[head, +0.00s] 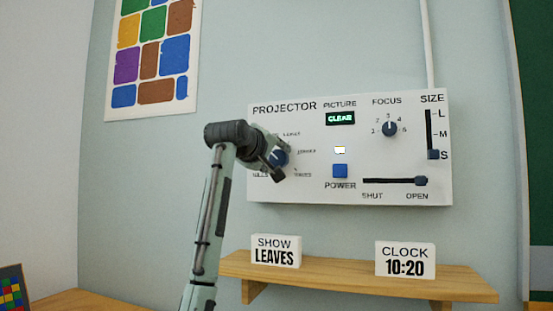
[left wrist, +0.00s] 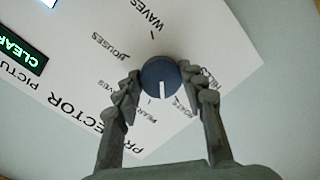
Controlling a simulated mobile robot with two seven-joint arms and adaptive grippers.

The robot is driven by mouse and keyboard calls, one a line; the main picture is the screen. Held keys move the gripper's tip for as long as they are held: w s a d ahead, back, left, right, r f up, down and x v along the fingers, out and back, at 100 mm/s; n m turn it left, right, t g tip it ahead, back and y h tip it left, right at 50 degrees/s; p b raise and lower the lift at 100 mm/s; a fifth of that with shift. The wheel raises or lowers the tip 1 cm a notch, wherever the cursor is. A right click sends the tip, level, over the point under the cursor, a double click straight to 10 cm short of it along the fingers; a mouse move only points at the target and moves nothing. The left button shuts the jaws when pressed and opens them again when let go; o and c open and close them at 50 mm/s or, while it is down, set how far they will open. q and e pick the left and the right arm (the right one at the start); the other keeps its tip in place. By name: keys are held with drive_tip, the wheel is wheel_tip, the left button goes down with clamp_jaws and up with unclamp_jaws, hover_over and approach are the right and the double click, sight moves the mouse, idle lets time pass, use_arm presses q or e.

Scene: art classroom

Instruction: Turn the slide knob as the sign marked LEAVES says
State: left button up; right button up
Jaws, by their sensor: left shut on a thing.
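The slide knob (head: 279,157) is a round dark-blue dial at the left of the white projector panel (head: 230,0). My left gripper (head: 272,160) is shut on it, partly hiding it and its labels. In the left wrist view, the knob (left wrist: 160,73) sits between both fingers (left wrist: 160,84). Its white pointer mark points down in that view, between a partly readable label at lower left and BOATS. A label ending in VES is partly hidden by the left finger. The sign (head: 275,251) reads SHOW LEAVES. My right gripper is out of view.
The panel also has a CLEAR display (head: 340,118), focus knob (head: 390,128), blue power button (head: 340,171), size slider (head: 433,154) and shutter slider (head: 421,181). Below, a wooden shelf (head: 350,286) holds a clock sign (head: 405,260) reading 10:20.

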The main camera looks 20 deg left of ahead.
use_arm(q)
drive_tip(key=m, duration=0.3)
drive_tip(key=shift+f+y, duration=0.1)
drive_tip(key=shift+y, duration=0.2)
drive_tip(key=m, duration=0.3)
drive_tip(key=shift+m, duration=0.3)
drive_tip(key=m, duration=0.3)
drive_tip(key=shift+f+y, duration=0.1)
drive_tip(key=shift+y, duration=0.3)
drive_tip(key=shift+m+t, duration=0.3)
drive_tip(key=shift+m, duration=1.3)
drive_tip(key=o, duration=1.2)
drive_tip(key=shift+c, duration=0.2)
